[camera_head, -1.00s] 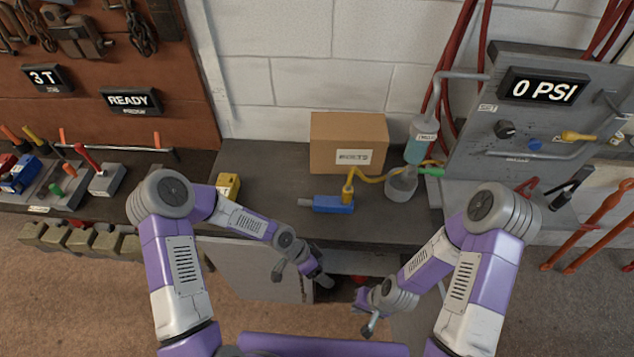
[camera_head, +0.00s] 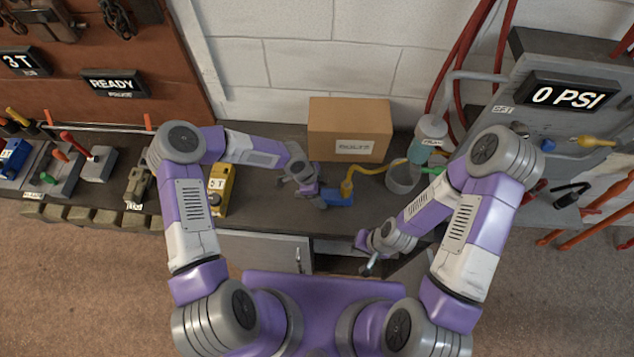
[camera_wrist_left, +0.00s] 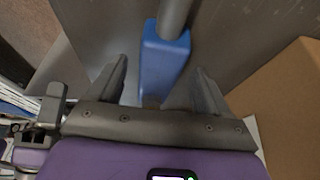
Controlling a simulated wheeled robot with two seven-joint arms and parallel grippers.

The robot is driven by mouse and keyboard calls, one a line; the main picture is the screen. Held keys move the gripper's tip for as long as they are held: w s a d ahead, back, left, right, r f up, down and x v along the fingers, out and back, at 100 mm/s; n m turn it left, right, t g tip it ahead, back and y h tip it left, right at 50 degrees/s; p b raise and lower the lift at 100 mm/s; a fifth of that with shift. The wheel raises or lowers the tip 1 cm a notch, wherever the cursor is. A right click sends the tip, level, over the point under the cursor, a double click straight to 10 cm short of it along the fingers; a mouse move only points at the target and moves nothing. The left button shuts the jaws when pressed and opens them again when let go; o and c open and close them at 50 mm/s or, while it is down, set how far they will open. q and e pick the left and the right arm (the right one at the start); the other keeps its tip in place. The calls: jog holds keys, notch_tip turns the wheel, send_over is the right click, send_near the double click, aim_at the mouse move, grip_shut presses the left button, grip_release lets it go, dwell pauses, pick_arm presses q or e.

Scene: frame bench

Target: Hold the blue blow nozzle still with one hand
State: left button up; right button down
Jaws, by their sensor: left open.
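The blue blow nozzle (camera_head: 338,196) lies on the dark bench top, in front of the cardboard box. A yellow hose fitting (camera_head: 347,187) rises from its end. My left gripper (camera_head: 318,200) is at the nozzle's left end and hides part of it. In the left wrist view the blue nozzle body (camera_wrist_left: 163,66) lies between the two open fingers of my left gripper (camera_wrist_left: 160,75), with a gap visible on each side. A grey cylindrical part crosses its far end. My right gripper (camera_head: 368,262) hangs in front of the bench edge, away from the nozzle; its jaws are too small to read.
A cardboard box (camera_head: 349,128) stands behind the nozzle. A grey cup (camera_head: 403,178) and a bottle (camera_head: 428,140) stand to its right, by the 0 PSI panel (camera_head: 572,93). A yellow 3 T block (camera_head: 223,190) stands to the left. Bench top between is clear.

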pick_arm(q)
jog(key=shift+x, duration=1.05)
jog(key=shift+f, duration=0.1)
jog(key=c, duration=1.3)
